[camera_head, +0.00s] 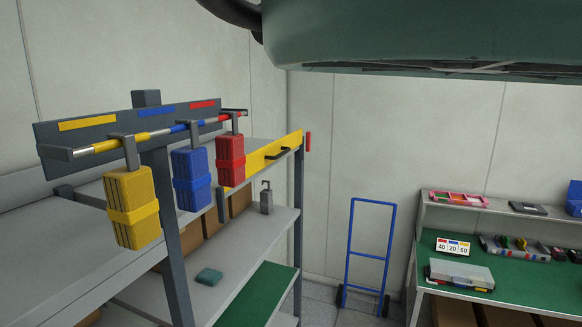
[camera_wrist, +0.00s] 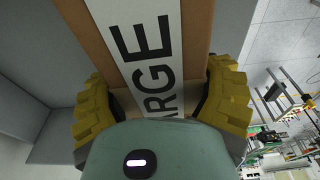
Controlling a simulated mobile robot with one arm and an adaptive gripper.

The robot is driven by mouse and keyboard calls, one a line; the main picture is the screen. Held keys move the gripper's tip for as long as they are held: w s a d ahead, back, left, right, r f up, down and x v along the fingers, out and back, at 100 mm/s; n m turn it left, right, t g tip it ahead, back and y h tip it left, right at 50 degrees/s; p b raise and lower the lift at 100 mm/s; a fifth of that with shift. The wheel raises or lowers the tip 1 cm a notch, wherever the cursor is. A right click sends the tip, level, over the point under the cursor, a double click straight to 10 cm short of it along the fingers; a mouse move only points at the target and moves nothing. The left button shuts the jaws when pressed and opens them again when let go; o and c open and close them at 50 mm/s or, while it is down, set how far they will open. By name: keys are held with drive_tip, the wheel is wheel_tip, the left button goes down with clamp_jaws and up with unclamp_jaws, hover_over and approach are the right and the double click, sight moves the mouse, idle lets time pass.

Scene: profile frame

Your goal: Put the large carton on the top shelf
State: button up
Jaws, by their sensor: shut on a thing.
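The large carton (camera_wrist: 197,35) is brown cardboard with a white label; the letters "ARGE" show in the wrist view. My gripper (camera_wrist: 162,103) has yellow ribbed pads on both sides of the carton and is shut on it. The carton's far end runs out of the frame, and neither carton nor gripper shows in the head view. A grey shelf rack stands at the left of the head view. Its top shelf (camera_head: 70,255) is a grey board, partly hidden by the hanging blocks; the part I see looks bare.
Yellow (camera_head: 132,207), blue (camera_head: 191,179) and red (camera_head: 231,159) blocks hang from a rail at the rack's front. A blue hand truck (camera_head: 369,256) stands by the wall. A green-topped workbench (camera_head: 520,287) with cases is at right. Lower shelves hold brown boxes.

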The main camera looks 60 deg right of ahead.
drive_tip(key=shift+w+f, duration=0.1)
drive_tip(key=shift+f, duration=0.1)
drive_tip(key=o, duration=1.3)
drive_tip(key=shift+r, duration=0.1)
